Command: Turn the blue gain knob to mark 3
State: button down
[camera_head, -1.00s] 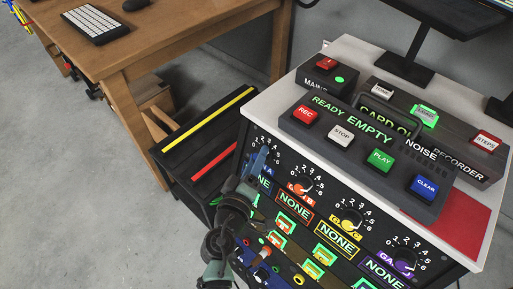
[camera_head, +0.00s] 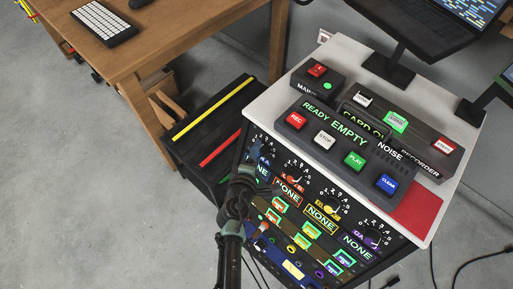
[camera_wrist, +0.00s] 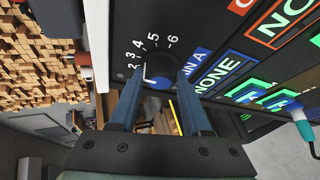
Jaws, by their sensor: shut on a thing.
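The blue gain knob (camera_wrist: 158,82) shows in the wrist view between my two finger tips, with a white pointer on it. Its dial (camera_wrist: 150,50) carries white marks, with 2 to 6 readable. The pointer leans toward the 3 and 4 side, but I cannot tell the exact mark. My gripper (camera_wrist: 158,92) has a finger on either side of the knob and is shut on it. In the head view my gripper (camera_head: 258,160) is at the panel's upper left corner and hides most of this knob.
Red (camera_head: 294,181), yellow (camera_head: 333,206) and purple (camera_head: 372,236) knobs sit to the right on the panel. Coloured sockets lie below, beside my arm. Button boxes (camera_head: 345,145) stand on the white top. A wooden desk (camera_head: 190,40) is at the left.

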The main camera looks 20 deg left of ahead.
dwell(0.3)
jog(key=shift+c, duration=1.8)
grip_release()
jog(key=shift+s, duration=0.1)
jog(key=p+v, duration=0.3)
jog(key=v, duration=1)
